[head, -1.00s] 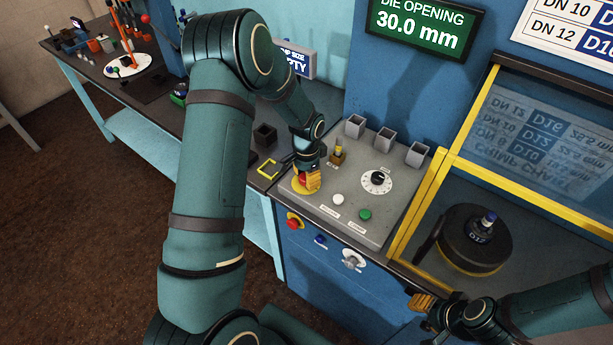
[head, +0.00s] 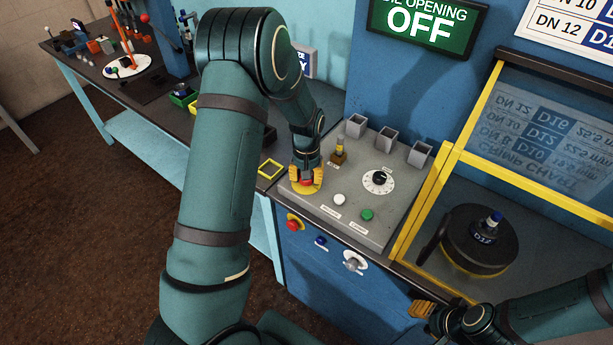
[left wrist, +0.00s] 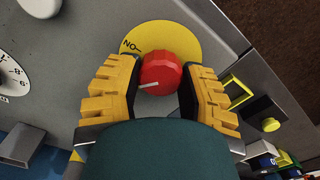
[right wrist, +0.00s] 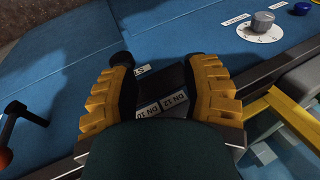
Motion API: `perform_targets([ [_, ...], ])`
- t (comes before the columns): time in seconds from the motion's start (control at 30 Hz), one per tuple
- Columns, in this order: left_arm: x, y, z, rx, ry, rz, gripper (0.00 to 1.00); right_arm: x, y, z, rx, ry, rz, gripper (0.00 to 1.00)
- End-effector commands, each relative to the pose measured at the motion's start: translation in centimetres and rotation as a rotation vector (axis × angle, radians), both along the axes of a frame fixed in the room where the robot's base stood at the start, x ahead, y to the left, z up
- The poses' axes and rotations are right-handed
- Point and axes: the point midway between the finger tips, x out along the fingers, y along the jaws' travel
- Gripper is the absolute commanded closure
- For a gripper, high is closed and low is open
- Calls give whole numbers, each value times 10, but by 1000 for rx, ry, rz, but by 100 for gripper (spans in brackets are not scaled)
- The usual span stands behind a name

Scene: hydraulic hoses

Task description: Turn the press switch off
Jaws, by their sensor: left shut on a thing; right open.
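The press switch is a red round knob (left wrist: 160,72) with a white pointer line, on a yellow round plate (left wrist: 185,38) marked with black lettering. In the left wrist view the two yellow fingers of my left gripper (head: 306,177) sit on both sides of the knob, closed on it. In the head view the gripper covers most of the knob, and the yellow plate shows around it. The green display (head: 420,22) above reads DIE OPENING OFF. My right gripper (head: 422,308) is open at the lower right; its fingers are spread in the right wrist view.
The grey panel also holds a black dial (head: 379,178), a white button (head: 339,200), a green button (head: 366,214) and grey square cups. A yellow-framed guard (head: 447,160) stands to the right. A red knob (head: 294,223) sits on the blue front below.

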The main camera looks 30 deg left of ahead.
Motion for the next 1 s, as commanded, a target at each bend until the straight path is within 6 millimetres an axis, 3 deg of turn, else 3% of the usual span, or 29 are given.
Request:
perform_targets([
  [0.5, 2, 2, 2, 2, -8, 455, 95, 0, 0, 8, 2, -1, 1, 53],
  [1.0, 2, 3, 2, 1, -10, 656, 95, 0, -1, 14, 3, -1, 0, 53],
])
